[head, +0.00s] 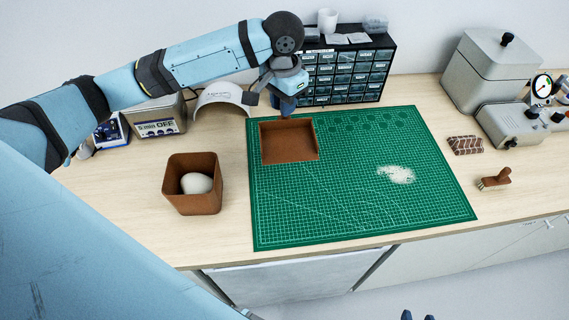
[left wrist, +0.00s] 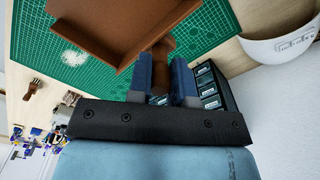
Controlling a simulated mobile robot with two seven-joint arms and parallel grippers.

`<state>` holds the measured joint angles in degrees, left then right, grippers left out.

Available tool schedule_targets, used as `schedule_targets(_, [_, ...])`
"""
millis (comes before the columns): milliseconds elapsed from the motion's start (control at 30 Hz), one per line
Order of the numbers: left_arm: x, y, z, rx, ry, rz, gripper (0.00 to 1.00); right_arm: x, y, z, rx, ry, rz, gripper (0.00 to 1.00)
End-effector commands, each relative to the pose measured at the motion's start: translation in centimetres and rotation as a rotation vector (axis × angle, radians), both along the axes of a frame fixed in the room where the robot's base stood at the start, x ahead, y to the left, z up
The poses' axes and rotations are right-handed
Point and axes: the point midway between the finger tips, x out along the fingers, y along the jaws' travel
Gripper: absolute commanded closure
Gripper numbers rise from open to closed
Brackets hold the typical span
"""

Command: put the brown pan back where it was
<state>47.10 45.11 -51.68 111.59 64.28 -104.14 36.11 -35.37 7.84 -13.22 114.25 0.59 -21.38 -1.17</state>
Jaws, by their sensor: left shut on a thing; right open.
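The brown pan (head: 287,143), a shallow square tray, is at the far left corner of the green cutting mat (head: 350,215). I cannot tell whether it rests on the mat or hangs just above it. My left gripper (head: 287,108) is at the pan's far side, shut on its brown handle. The left wrist view shows the handle between the fingers (left wrist: 162,80) and the pan (left wrist: 110,25) beyond them. My right gripper (head: 418,316) shows only its dark fingertips at the bottom edge of the head view, apart and empty.
A brown bin (head: 192,202) holding a white ball stands left of the mat. White powder (head: 395,174) lies on the mat. A small brush (head: 495,179) and a patterned brown block (head: 465,145) lie right. A drawer cabinet (head: 345,73) stands behind. The mat's front is clear.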

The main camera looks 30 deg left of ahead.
Motion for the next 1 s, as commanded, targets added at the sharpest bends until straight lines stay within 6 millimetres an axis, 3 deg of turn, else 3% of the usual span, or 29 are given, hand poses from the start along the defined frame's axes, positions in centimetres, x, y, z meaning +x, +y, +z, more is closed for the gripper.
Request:
schedule_targets(400, [-0.1, 0.0, -10.8, 0.000, 0.004, 0.001, 1.00, 0.0, -0.4, 0.6, -0.007, 0.000, -0.004, 0.55])
schedule_targets(1000, [0.0, 0.0, -17.4, -0.001, 0.000, 0.000, 1.00, -0.1, -0.3, 1.0, -0.005, 0.001, -0.007, 0.55])
